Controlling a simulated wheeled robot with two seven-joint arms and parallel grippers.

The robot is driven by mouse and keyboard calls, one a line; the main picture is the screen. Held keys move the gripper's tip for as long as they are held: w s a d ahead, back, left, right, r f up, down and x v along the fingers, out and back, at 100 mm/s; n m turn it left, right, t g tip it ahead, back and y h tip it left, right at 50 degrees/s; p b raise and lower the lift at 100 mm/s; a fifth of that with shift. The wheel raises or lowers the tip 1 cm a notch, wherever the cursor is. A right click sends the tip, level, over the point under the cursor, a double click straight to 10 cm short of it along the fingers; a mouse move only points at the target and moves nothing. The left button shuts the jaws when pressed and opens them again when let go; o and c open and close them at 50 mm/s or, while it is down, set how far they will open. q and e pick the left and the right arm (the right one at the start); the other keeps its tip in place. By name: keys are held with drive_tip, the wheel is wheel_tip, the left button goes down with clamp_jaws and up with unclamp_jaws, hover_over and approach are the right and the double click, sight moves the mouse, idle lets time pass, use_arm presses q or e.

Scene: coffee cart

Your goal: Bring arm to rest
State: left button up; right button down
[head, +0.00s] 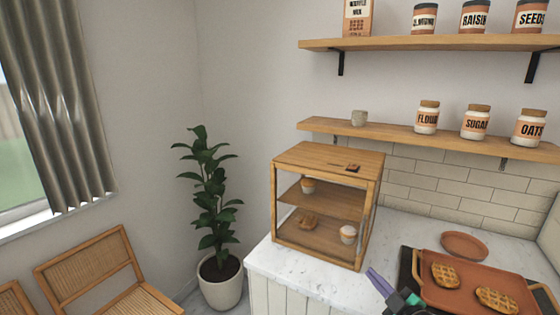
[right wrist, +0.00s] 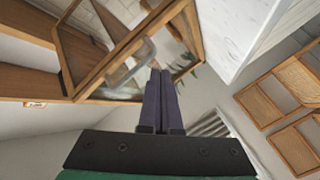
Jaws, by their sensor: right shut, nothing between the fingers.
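My right gripper (head: 378,283) is at the lower right of the head view, in front of the counter, between the wooden display case and the orange tray. Its purple fingers are together with nothing between them. In the right wrist view the closed fingers (right wrist: 161,75) point toward a wooden-framed case (right wrist: 100,75). A grey curved handle (right wrist: 130,65) shows beside the fingertips; I cannot tell whether they touch it. My left gripper is in neither view.
The display case (head: 330,158) holds small baked items and cups on its shelves. The tray (head: 470,285) carries waffles, with a round plate (head: 464,245) behind. Jars stand on two wall shelves. A potted plant (head: 220,280) and wooden chairs (head: 90,265) stand left. Marble counter (head: 385,245) is clear between case and tray.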

drive_tip(key=s+f+m+g+h, duration=0.2)
drive_tip(key=s+f+m+g, duration=0.4)
drive_tip(key=s, duration=0.6)
drive_tip(key=s+f+m+g+h, duration=0.2)
drive_tip(key=s+f+m+g, duration=0.35)
drive_tip(key=s, duration=0.75)
drive_tip(key=s+f+n+g+b, duration=0.1)
drive_tip(key=s+f+b, duration=0.15)
drive_tip(key=f, duration=1.45)
drive_tip(key=s+f+n+g+b, duration=0.15)
drive_tip(key=f+b, duration=0.25)
drive_tip(key=f, duration=1.2)
drive_tip(key=s+d+f+g+b, duration=0.1)
drive_tip(key=s+d+f+b, duration=0.1)
drive_tip(key=s+f, duration=1.3)
drive_tip(key=shift+s+f+m+h+b, duration=0.3)
drive_tip(key=shift+s+f+m+b, duration=0.1)
drive_tip(key=shift+f+b, duration=0.4)
